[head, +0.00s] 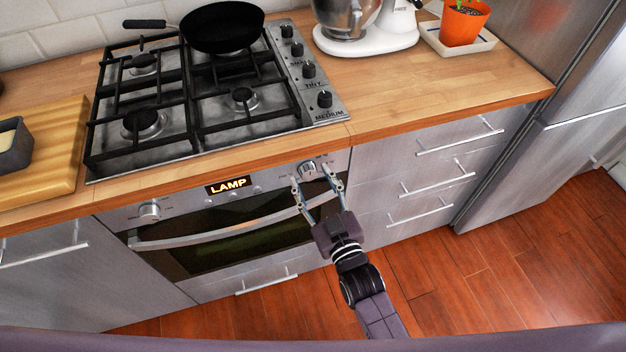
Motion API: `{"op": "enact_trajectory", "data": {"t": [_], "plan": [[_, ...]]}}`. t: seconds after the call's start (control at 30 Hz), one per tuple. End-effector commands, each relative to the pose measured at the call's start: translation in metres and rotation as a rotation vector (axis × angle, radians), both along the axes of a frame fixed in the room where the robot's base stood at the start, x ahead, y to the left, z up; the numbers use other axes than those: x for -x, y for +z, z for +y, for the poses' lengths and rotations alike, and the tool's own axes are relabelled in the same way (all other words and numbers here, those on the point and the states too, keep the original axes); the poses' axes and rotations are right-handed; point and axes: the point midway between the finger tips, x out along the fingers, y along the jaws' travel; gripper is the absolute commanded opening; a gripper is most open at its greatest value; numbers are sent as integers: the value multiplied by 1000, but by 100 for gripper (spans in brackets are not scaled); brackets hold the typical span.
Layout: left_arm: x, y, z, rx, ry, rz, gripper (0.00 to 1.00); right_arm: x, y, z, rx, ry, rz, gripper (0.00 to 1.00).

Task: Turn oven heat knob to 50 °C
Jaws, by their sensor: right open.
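The steel oven (225,232) is built in under the wooden counter. Its display (228,186) reads "LAMP". One round knob (148,211) is at the left end of the oven panel. Another round knob (308,168) is at the right end. I cannot read which one is the heat knob. My right gripper (309,182) is open, with its two fingers pointing up at the right knob, one on either side of it. I cannot tell whether they touch it. My left gripper is not in view.
The oven's curved handle (225,232) runs below the panel, left of my right gripper. Above are a gas hob (190,90) with a black pan (222,27) and a stand mixer (370,25). Steel drawers (425,165) stand to the right. The wooden floor (520,240) is clear.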

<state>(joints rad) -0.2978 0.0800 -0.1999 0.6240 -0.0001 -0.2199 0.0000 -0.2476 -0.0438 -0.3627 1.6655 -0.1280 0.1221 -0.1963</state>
Motion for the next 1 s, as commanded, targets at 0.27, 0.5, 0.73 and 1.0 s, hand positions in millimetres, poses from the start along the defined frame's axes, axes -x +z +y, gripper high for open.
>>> {"op": "enact_trajectory", "data": {"t": [0.27, 0.5, 0.73, 1.0], "plan": [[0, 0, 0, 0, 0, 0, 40, 0, 0, 0, 0, 0, 0, 36], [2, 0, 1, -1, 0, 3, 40, 0, 0, 0, 0, 0, 0, 9], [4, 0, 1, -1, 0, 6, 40, 0, 0, 0, -9, 0, 4, 5], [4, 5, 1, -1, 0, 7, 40, 0, 1, 0, -109, 0, 37, 5]]}}
